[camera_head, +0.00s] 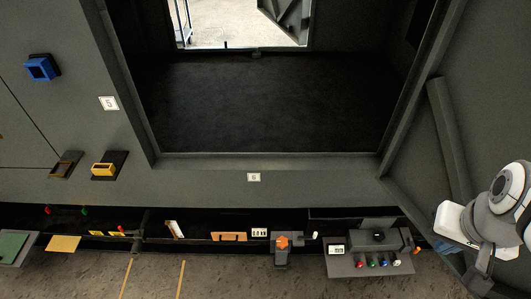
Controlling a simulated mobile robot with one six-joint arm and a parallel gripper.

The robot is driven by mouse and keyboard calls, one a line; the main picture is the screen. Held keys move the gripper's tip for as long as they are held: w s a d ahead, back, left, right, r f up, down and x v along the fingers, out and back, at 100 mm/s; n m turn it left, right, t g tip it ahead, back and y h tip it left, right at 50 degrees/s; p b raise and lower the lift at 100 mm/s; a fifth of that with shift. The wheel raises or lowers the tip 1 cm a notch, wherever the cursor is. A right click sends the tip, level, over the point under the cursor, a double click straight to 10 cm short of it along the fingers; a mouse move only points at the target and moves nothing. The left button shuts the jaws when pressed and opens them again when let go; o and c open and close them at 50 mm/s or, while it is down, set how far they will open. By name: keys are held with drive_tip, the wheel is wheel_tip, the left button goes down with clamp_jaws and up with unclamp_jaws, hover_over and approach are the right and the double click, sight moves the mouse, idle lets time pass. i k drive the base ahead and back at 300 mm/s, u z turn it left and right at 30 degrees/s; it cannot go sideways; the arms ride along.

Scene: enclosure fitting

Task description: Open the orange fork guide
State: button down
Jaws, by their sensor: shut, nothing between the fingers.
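An orange, roughly hexagonal piece (282,242) sits on a grey bracket (281,258) at the lower middle, on the front ledge. A flat orange piece with a dark handle-like outline (228,237) lies to its left. I cannot tell for sure which of these is the fork guide, or whether it is open or shut. Part of my arm, white and grey, comes in at the right edge, well to the right of both orange pieces. I cannot make out my gripper's fingers in this view.
A grey console (370,263) with several coloured knobs stands right of the bracket. A yellow-orange box (103,169) and a blue box (41,68) are mounted on the left panel. A large dark opening (265,105) fills the middle. Bare floor (225,282) shows in front.

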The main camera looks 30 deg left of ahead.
sight(229, 237)
drive_tip(key=u, duration=3.2)
drive_tip(key=k, duration=0.95)
drive_tip(key=z, duration=1)
drive_tip(key=i, duration=1)
drive_tip(key=z, duration=0.05)
drive_tip(key=k, duration=0.3)
drive_tip(key=u, duration=0.1)
